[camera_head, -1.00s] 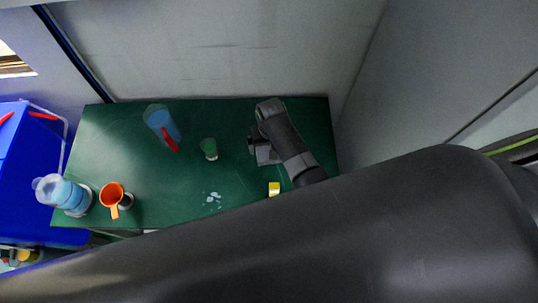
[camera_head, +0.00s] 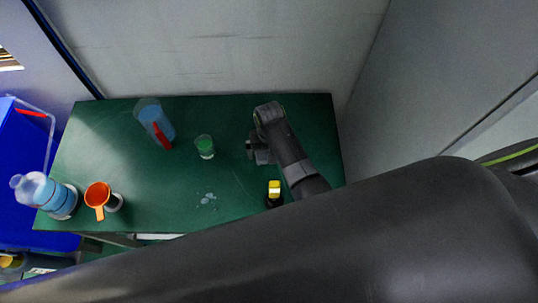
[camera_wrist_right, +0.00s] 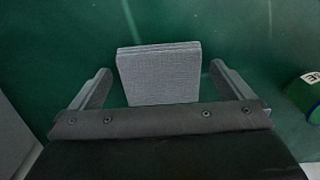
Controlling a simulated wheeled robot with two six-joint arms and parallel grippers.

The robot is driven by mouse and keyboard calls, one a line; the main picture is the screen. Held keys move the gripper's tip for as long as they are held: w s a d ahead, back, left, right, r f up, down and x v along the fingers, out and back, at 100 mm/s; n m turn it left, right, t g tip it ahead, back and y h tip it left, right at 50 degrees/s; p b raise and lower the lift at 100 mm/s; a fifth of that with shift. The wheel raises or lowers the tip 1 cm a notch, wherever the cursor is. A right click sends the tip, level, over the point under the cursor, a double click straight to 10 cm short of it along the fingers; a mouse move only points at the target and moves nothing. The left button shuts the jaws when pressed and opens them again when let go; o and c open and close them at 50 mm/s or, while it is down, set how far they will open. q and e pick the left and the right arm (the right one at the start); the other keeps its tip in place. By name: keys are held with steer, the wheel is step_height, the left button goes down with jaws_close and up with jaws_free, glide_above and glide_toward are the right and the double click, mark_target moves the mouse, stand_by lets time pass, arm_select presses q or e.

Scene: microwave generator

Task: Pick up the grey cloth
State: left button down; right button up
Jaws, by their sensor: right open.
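The grey cloth (camera_wrist_right: 158,82) is a folded, woven square lying on the green table in the right wrist view. My right gripper (camera_wrist_right: 160,70) is open, with one finger on each side of the cloth and a gap on both sides. Neither finger touches it in this view. In the head view my right gripper (camera_head: 257,150) is low over the right part of the table, and the arm mostly hides the cloth there. My left gripper is not in view.
On the green table (camera_head: 165,205) stand a blue pitcher with a red handle (camera_head: 152,118), a green cup (camera_head: 205,147), an orange cup (camera_head: 98,193), a blue bottle (camera_head: 45,192) and a yellow-topped item (camera_head: 274,188). Walls rise behind and to the right.

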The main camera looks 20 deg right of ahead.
steer(key=shift+f, duration=0.35)
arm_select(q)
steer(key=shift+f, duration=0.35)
arm_select(e)
steer(key=shift+r, duration=0.1)
steer(key=c, duration=0.9)
arm_select(q)
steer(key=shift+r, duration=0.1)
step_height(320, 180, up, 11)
steer(key=p, duration=1)
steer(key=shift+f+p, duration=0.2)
steer(key=shift+p, duration=0.15)
arm_select(e)
step_height(320, 180, up, 10)
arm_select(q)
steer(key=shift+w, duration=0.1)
